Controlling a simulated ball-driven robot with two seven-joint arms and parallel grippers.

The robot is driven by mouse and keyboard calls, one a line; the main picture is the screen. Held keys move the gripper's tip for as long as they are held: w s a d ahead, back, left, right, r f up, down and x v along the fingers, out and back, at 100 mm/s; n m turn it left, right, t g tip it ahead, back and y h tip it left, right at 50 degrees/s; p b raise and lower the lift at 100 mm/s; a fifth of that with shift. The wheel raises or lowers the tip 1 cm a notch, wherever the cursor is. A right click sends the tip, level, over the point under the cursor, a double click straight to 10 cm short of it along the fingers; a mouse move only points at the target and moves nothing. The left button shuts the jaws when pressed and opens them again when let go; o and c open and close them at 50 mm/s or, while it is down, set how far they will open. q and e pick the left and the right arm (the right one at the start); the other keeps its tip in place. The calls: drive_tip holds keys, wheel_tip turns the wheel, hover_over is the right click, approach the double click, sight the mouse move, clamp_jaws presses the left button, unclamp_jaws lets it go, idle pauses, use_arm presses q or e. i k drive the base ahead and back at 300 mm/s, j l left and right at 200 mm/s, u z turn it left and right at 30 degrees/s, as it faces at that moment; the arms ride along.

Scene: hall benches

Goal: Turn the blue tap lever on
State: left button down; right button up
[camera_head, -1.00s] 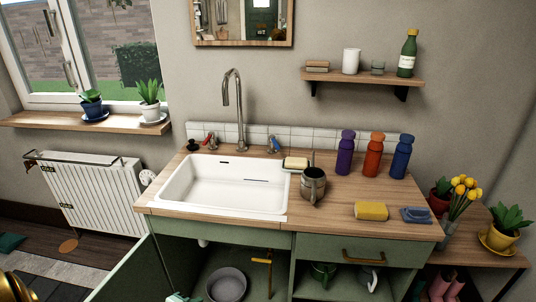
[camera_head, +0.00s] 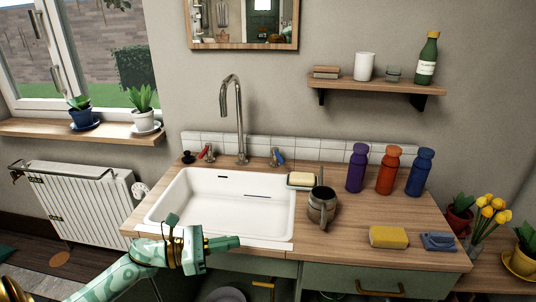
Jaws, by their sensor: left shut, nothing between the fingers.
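The blue tap lever (camera_head: 277,156) stands on the counter behind the sink, right of the tall metal spout (camera_head: 238,120). A red lever (camera_head: 206,152) is on the spout's left. My left gripper (camera_head: 236,242) comes in from the lower left, over the front edge of the white sink (camera_head: 268,217). It is shut and empty, and points to the right. It is well in front of the blue lever and apart from it. My right gripper is not in the view.
A metal jug (camera_head: 322,207) and a soap dish with a sponge (camera_head: 302,180) stand right of the sink. Purple (camera_head: 357,169), orange (camera_head: 388,171) and blue (camera_head: 420,173) bottles stand farther right. A yellow sponge (camera_head: 388,237) lies near the front edge. The sink basin is empty.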

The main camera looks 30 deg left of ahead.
sight(275, 150)
drive_tip(key=i+j, duration=0.9)
drive_tip(key=j, duration=0.2)
